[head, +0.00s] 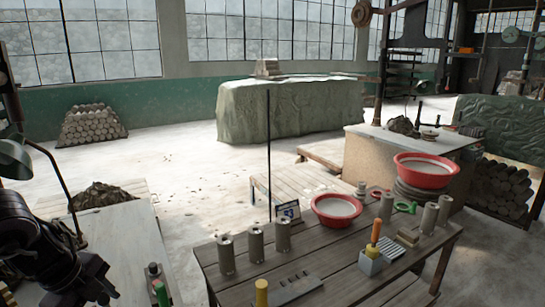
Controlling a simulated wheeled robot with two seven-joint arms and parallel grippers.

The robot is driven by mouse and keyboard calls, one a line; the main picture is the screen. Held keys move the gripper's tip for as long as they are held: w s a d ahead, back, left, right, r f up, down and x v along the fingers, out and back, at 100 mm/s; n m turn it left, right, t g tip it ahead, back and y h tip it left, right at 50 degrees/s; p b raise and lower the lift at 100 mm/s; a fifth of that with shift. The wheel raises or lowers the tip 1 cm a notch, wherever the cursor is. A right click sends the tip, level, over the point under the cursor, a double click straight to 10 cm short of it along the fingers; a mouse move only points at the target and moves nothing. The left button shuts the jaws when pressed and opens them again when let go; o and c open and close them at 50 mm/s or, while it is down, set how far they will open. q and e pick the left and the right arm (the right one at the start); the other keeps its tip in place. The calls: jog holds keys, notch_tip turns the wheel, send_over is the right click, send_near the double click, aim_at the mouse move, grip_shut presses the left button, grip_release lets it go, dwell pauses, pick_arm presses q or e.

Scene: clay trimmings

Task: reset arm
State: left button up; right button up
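My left arm is dark and comes in at the lower left of the head view. My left gripper (102,288) points down and to the right near the bottom edge, in front of or over the pale left-hand table; I cannot tell its exact height. Its fingers are small and dark, and I cannot tell whether they are open or shut. No object shows clearly in it. My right arm and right gripper are out of view.
A wooden table (343,262) holds several grey cylinders, a red-rimmed bowl (336,208) and an orange-handled tool (375,231) in a grey block. The pale table (125,240) carries a dark clay heap (100,195) and a green-handled item (161,292). Floor lies open between them.

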pick_arm(q)
jog(key=s+d+f+n+t+y, duration=0.1)
jog(key=s+d+f+n+t, duration=0.2)
jog(key=f, duration=0.4)
jog(key=s+f+n+t, duration=0.1)
jog(key=f+n+t, duration=0.2)
jog(key=f+n, duration=0.3)
jog(key=s+d+f+n+g, duration=0.4)
jog(key=s+d+n+g, duration=0.2)
jog(key=s+d+n, duration=0.5)
jog(key=s+f+m+g+b, duration=0.1)
jog(key=s+f+m+b, duration=0.15)
jog(key=f, duration=2.95)
jog(key=s+a+f+b, duration=0.1)
jog(key=s+f, duration=0.9)
jog(key=s+a+f+g+b, duration=0.1)
jog(key=s+f+b, duration=0.1)
jog(key=s+f, duration=0.8)
jog(key=shift+s+a+f+n+y, duration=0.15)
jog(key=shift+a+f+n+y, duration=0.25)
jog(key=shift+f, duration=0.2)
jog(key=shift+c, duration=0.8)
jog(key=shift+s, duration=0.2)
